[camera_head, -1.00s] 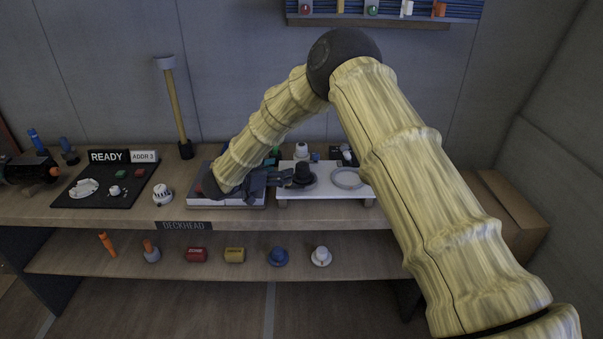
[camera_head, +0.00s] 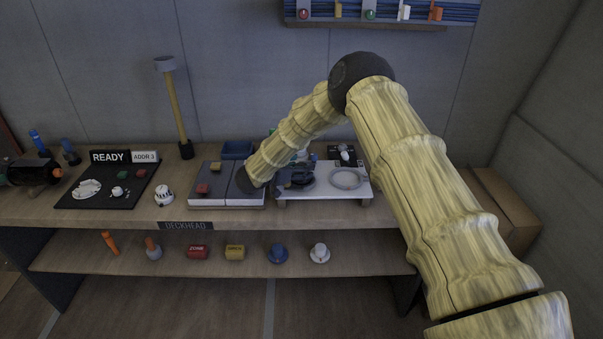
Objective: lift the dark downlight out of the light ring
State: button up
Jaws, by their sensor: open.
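A white raised board (camera_head: 325,192) on the bench carries a pale ring (camera_head: 347,179) on its right side. The ring looks empty. The dark downlight (camera_head: 306,182) is on the left part of the board, apart from that ring and left of it. My gripper (camera_head: 294,179) is open at the downlight, coming in from the left. Dark fingers and dark downlight blend together, so I cannot tell whether they touch. Any ring directly around the downlight's base is not clear.
A grey panel (camera_head: 219,198) with red and tan blocks lies left of the board. A blue bin (camera_head: 237,149) and a mallet (camera_head: 174,105) stand behind. A dark READY tray (camera_head: 90,198) is further left. The lower shelf (camera_head: 220,268) holds several small parts.

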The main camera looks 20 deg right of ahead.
jog(key=shift+w+d+f, duration=0.15)
jog(key=shift+w+d, duration=0.05)
jog(key=shift+d, duration=0.15)
jog(key=shift+c, duration=0.3)
jog(key=c, duration=1.2)
